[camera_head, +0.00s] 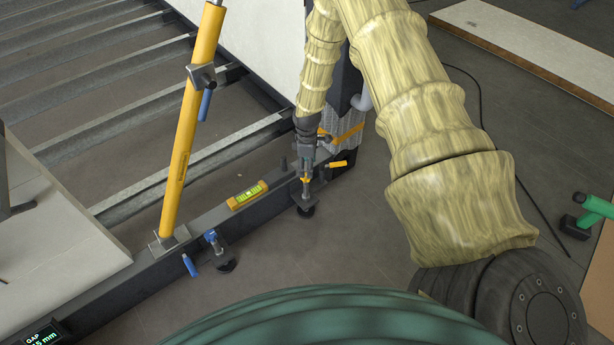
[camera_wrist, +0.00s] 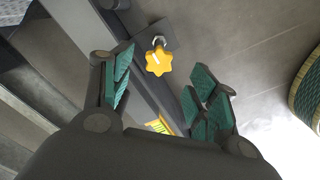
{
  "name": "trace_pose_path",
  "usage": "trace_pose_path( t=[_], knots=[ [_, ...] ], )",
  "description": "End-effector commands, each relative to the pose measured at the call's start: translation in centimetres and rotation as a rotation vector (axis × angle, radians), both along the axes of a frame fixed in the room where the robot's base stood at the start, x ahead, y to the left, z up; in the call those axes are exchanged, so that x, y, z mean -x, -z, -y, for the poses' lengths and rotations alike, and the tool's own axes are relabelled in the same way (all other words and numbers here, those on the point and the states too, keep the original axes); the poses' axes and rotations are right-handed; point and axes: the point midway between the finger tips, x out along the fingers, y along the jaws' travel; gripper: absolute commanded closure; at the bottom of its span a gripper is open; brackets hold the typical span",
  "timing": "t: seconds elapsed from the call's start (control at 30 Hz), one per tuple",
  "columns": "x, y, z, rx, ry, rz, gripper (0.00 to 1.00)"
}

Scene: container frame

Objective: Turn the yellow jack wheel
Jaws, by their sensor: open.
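The yellow jack wheel (camera_wrist: 158,60) is a lobed knob with a white mark, on a metal screw at the edge of the dark beam. It shows between my open fingers in the wrist view, slightly toward the far side, and nothing is gripped. My gripper (camera_wrist: 162,80) has teal pads on both sides, apart from the wheel in the picture. In the head view my gripper (camera_head: 307,160) points down above the jack, and a small part of the yellow wheel (camera_head: 306,180) shows below it. The jack's round black foot (camera_head: 306,211) rests on the floor.
A yellow spirit level (camera_head: 248,195) lies on the dark beam (camera_head: 210,215). A blue-handled jack (camera_head: 213,240) and a tall yellow prop (camera_head: 185,140) stand to the left. A gap display (camera_head: 42,337) is at lower left. The floor (camera_head: 330,225) right of the beam is clear.

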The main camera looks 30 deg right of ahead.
Motion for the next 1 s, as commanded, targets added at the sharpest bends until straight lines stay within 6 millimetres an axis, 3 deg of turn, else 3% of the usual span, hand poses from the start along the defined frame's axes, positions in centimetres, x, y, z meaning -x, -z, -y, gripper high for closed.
trace_pose_path(
  t=[0.1, 0.3, 0.77, 0.87, 1.0],
  knots=[
    [0.0, 2.2, 0.0, 0.0, 0.001, 0.0, 0.41],
    [-0.1, 4.5, 0.0, 0.0, 0.001, 0.001, 0.41],
    [-0.1, 5.5, 0.0, 0.0, 0.0, 0.001, 0.41],
    [-0.1, 5.5, 0.0, 0.0, 0.0, 0.001, 0.53],
    [-0.1, 5.5, 0.0, 0.0, 0.001, 0.001, 0.79]
  ],
)
